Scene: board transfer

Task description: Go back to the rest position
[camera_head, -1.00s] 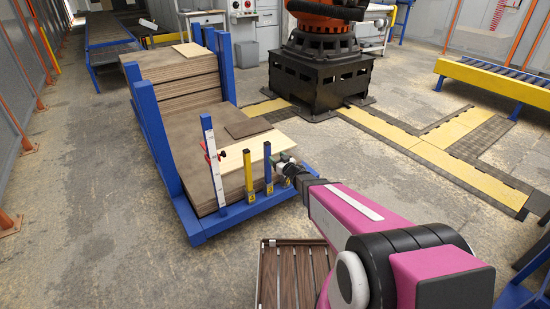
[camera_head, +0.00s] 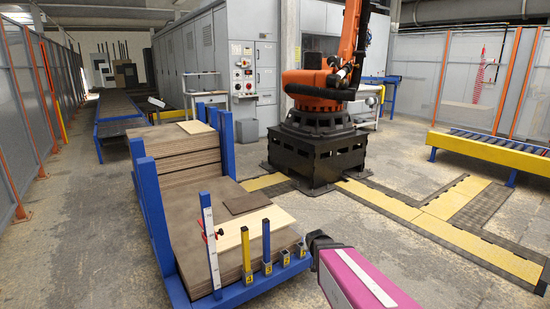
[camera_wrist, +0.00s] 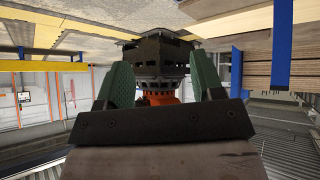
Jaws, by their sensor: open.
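My gripper (camera_wrist: 163,72) shows in the wrist view with its two green fingers spread wide and nothing between them. Beyond the fingers is the black pedestal of the orange robot, seen upside down. In the head view my pink arm (camera_head: 362,284) reaches in from the bottom right. Its dark wrist end (camera_head: 318,241) is just right of the blue rack's front corner; the fingers cannot be made out there. A pale board (camera_head: 268,222) and a small dark panel (camera_head: 246,203) lie on the front board stack (camera_head: 190,235), apart from my gripper.
The blue rack (camera_head: 152,205) has upright posts and a taller board stack (camera_head: 185,150) behind. The orange robot (camera_head: 318,85) stands on a black pedestal (camera_head: 316,155). A yellow roller conveyor (camera_head: 490,145) is at right. Floor between rack and conveyor is open.

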